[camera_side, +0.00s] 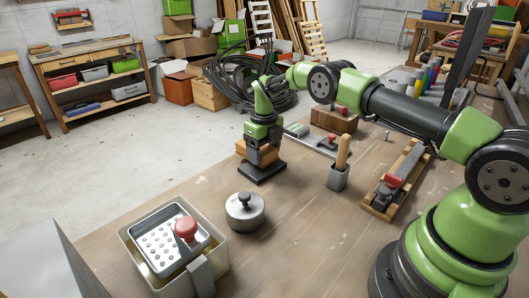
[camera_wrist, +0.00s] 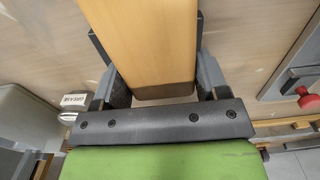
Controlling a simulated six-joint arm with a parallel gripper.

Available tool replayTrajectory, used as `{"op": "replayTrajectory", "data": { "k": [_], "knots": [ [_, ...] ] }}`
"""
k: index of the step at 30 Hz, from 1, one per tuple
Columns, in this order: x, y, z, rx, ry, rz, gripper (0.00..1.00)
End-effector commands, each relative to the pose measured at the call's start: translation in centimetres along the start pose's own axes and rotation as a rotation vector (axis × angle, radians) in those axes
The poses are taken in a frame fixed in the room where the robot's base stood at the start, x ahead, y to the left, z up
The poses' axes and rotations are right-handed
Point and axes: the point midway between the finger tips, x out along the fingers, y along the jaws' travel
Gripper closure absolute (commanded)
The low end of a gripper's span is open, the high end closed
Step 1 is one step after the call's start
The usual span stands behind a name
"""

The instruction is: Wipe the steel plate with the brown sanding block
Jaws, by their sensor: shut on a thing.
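My gripper (camera_side: 262,155) is shut on the brown sanding block (camera_side: 242,149), above the table's far edge area. In the wrist view the block (camera_wrist: 152,45) is a smooth wood-coloured bar between both fingers of the gripper (camera_wrist: 152,75), and it runs up out of the picture. A dark flat slab (camera_side: 262,173) shows just under the gripper in the side view. I cannot tell whether it is part of the held block or a separate plate, or whether the block touches anything. I cannot identify the steel plate for certain in either view.
A grey bin with a perforated tray (camera_side: 145,238) and a round lidded pot (camera_side: 245,212) stand in front. Bare table lies between.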

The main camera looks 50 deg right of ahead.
Motion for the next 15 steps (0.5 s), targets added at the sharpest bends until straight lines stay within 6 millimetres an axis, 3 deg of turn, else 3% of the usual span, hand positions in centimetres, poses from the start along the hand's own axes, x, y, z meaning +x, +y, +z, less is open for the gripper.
{"op": "replayTrajectory", "data": {
  "k": [15],
  "knots": [
    [-5.2, 0.0, 0.0, 0.0, -0.003, -0.001, 0.62]
  ]
}}
